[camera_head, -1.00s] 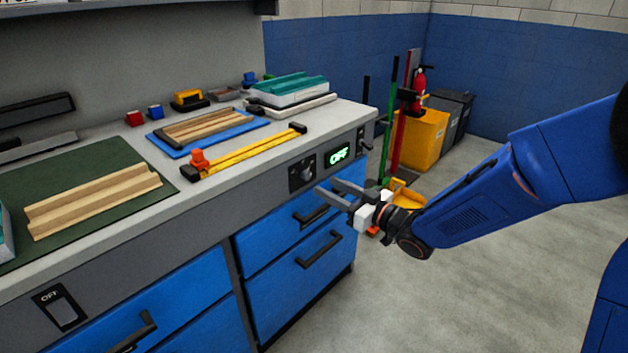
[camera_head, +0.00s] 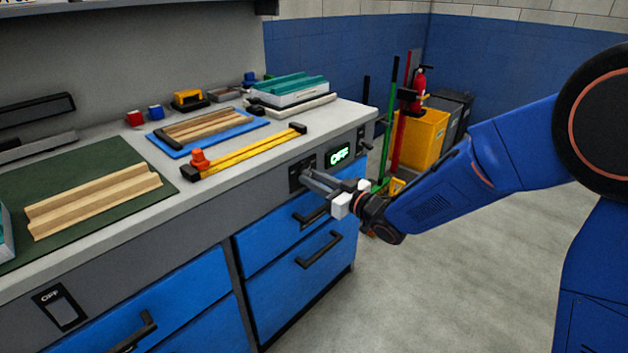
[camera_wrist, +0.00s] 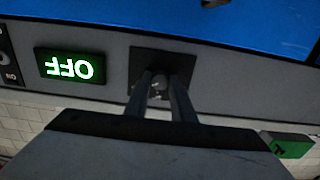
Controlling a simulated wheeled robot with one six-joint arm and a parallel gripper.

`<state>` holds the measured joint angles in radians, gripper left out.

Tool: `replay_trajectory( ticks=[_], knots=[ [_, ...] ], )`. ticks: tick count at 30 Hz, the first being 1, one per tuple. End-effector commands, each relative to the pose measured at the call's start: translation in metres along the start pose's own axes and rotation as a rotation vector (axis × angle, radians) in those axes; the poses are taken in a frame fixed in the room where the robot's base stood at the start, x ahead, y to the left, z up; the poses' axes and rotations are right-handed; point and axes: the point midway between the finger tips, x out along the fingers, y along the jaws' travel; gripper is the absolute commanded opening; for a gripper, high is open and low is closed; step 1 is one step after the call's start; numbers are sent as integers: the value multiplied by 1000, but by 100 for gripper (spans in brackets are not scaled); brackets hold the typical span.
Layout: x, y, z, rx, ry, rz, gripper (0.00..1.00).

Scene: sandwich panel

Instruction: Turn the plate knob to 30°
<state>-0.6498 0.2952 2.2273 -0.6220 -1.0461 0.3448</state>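The plate knob (camera_wrist: 158,82) is a small grey knob on a dark square plate (camera_wrist: 138,62), on the front of the workbench. My gripper (camera_wrist: 160,84) is open, with one finger on each side of the knob in the wrist view. I cannot tell whether either finger touches it. In the head view my gripper (camera_head: 308,174) reaches the plate (camera_head: 294,179) and hides most of the knob. The green display (camera_head: 339,155) beside the plate reads OFF. It shows upside down in the wrist view (camera_wrist: 69,67). The knob's angle is not readable.
Blue drawers with black handles (camera_head: 319,250) lie below the panel. A switch (camera_head: 361,139) sits right of the display, and another OFF switch (camera_head: 59,307) is at the lower left. A yellow clamp (camera_head: 245,153) lies on the bench top.

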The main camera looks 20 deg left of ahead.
Motion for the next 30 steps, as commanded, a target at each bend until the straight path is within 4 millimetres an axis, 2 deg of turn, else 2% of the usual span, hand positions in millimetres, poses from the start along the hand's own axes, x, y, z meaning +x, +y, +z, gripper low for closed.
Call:
replay_trajectory(
  ticks=[14,30],
  knots=[
    [0,0,0,-83,0,0,0],
    [0,1,0,-545,-1,0,0]
  ],
)
